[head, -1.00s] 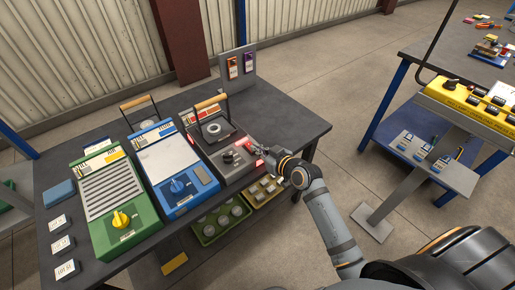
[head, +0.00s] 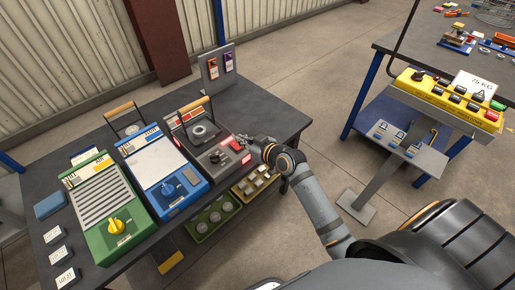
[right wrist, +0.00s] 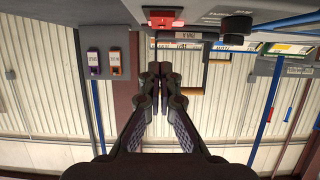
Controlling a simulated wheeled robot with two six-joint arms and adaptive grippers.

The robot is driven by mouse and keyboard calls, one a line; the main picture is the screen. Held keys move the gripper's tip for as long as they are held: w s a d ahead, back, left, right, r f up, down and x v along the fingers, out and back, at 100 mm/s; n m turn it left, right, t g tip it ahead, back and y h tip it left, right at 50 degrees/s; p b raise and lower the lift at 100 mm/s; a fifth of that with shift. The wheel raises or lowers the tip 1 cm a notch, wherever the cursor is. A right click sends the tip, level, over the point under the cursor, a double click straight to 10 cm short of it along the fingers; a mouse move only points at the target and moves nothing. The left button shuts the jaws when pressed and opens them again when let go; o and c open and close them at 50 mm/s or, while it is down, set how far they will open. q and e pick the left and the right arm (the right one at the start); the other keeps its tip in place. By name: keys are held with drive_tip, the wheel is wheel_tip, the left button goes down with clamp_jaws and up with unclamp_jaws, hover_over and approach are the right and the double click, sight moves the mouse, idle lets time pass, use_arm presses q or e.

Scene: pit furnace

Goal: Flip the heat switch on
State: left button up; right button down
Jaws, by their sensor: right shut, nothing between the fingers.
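The dark grey furnace unit (head: 215,166) stands on the table, right of the blue unit, with black knobs on its front panel. A red switch (head: 235,146) sits at the right end of that panel, with a second small red patch just below it. The red switch also shows at the top of the right wrist view (right wrist: 166,19), beside a black knob (right wrist: 237,25). My right gripper (head: 252,145) is just right of the switch, shut and empty. Its closed fingertips (right wrist: 158,70) point toward the unit; contact with the switch cannot be told. My left gripper is out of view.
A blue unit (head: 162,168) and a green unit (head: 112,212) stand to the left. A grey upright plate (head: 216,77) with two coloured tags is behind. Bins sit under the front edge. A yellow control box (head: 450,100) stands at right, across open floor.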

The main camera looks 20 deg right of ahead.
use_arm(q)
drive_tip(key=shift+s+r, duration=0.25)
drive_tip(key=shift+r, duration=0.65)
use_arm(e)
drive_tip(key=f+v, duration=0.1)
drive_tip(key=v, duration=0.9)
drive_tip(key=shift+s, duration=0.5)
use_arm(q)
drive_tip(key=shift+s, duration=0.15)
use_arm(e)
drive_tip(key=shift+d+f, duration=0.1)
